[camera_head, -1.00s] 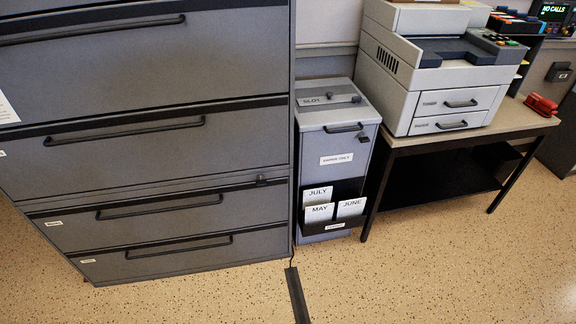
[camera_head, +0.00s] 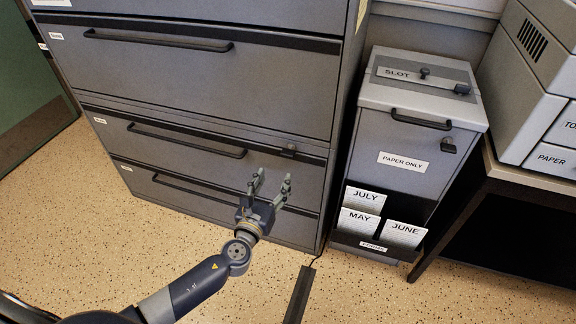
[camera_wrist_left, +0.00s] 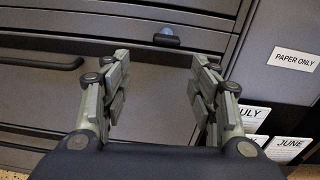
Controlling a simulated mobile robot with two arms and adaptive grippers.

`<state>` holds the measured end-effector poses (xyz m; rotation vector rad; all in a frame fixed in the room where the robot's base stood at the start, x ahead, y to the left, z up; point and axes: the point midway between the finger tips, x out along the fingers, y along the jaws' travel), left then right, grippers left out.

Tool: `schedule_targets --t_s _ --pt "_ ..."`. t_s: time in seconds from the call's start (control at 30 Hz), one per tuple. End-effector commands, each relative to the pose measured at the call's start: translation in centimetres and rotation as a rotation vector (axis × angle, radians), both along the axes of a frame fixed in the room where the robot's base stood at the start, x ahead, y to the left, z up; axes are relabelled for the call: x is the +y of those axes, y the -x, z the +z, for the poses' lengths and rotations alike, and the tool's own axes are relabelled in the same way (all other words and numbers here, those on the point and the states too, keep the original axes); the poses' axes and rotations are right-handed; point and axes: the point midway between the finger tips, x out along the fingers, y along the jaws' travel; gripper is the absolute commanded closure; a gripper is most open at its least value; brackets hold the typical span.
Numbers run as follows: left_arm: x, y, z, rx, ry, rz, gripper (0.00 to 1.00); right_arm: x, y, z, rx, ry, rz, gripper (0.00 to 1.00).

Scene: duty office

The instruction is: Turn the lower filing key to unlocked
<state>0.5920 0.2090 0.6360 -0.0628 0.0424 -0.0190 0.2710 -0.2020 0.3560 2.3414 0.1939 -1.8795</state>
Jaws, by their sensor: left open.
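The lower filing key (camera_head: 289,149) is a small dark piece at the right end of the strip above the second-lowest drawer of the grey filing cabinet (camera_head: 205,85). In the left wrist view the key (camera_wrist_left: 167,38) shows ahead, beyond the fingers, with a bluish-grey part on top. My left gripper (camera_head: 270,184) is open and empty, in front of the drawers and below the key in the head view. In the left wrist view its two fingers (camera_wrist_left: 158,82) stand wide apart, with the key between them in the picture. My right gripper is not in view.
A grey shredder-like bin labelled PAPER ONLY (camera_head: 403,162) stands right of the cabinet, with a pocket of month cards (camera_head: 362,223). A table with a printer (camera_head: 540,90) is at the far right. Black bar handles (camera_head: 185,139) stick out from the drawers. A dark floor strip (camera_head: 299,296) lies in front.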

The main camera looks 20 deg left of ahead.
Motion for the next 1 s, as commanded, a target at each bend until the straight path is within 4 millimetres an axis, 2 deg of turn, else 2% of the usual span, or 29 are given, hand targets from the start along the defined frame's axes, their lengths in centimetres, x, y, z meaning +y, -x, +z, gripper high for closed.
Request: schedule_targets --t_s 0.1,0.17,0.37,0.5,0.63,0.8,1.0 --pt "-0.6 -0.6 1.4 -0.045 -0.061 -0.016 0.45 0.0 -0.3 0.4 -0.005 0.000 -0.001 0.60" --pt "-0.7 -1.2 1.6 -0.050 -0.068 -0.016 0.45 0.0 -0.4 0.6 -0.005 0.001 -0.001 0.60" --pt "-0.7 -4.7 1.6 -0.048 -0.064 -0.015 0.45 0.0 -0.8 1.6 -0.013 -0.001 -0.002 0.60" --pt "-0.8 -7.5 1.5 -0.048 -0.063 -0.015 0.45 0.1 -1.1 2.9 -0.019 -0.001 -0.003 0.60" --pt "-0.9 -9.4 1.4 -0.047 -0.062 -0.015 0.45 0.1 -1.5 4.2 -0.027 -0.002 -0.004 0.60" --pt "-0.9 -10.7 1.4 -0.045 -0.062 -0.015 0.45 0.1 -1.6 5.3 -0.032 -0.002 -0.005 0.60" --pt "-0.9 -11.0 1.5 -0.044 -0.061 -0.015 0.45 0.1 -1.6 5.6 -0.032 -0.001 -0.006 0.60"
